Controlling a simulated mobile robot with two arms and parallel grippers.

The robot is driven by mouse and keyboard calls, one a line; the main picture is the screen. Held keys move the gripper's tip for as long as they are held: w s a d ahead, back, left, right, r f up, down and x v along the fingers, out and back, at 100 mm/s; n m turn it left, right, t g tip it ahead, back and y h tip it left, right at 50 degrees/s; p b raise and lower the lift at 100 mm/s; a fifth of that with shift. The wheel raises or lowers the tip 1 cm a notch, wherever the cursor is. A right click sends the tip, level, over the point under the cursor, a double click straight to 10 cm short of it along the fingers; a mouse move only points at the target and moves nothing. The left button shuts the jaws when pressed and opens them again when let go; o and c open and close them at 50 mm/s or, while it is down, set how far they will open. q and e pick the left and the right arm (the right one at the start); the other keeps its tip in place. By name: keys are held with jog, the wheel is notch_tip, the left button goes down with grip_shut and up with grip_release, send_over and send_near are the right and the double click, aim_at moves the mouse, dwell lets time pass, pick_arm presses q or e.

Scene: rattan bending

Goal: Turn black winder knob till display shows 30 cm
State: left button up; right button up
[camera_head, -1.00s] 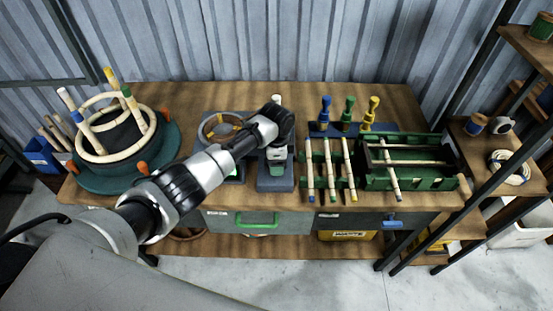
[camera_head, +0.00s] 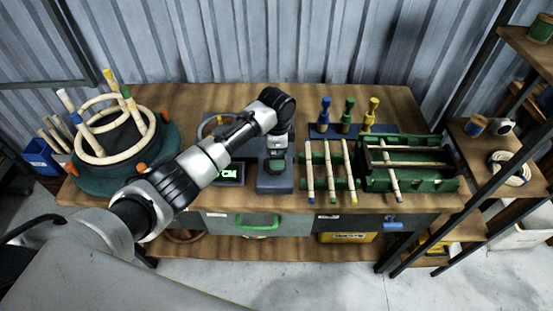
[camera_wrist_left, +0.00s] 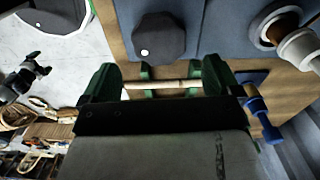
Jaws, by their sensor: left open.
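The black winder knob (camera_wrist_left: 158,38), faceted with a white dot on its face, is on a blue-grey plate in the left wrist view. My left gripper (camera_wrist_left: 160,75) is open, its two green fingers wide apart and empty. The knob appears above the gap between them, not clasped. In the head view my left arm reaches over the winder base (camera_head: 275,184) and hides most of the knob area. The display (camera_head: 230,173) shows green characters ending in CM; my arm covers the number. My right gripper is not in view.
Rattan rods (camera_head: 310,172) lie on a green rack to the right, beside a green jig (camera_head: 408,183). Coloured pegs (camera_head: 349,112) stand behind them. A teal round form with rattan hoops (camera_head: 97,185) stands at the left.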

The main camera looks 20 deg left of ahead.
pick_arm(q)
notch_tip(320, 180, up, 6)
jog(key=shift+f+b, duration=0.1)
jog(key=shift+b, duration=0.2)
dwell(0.3)
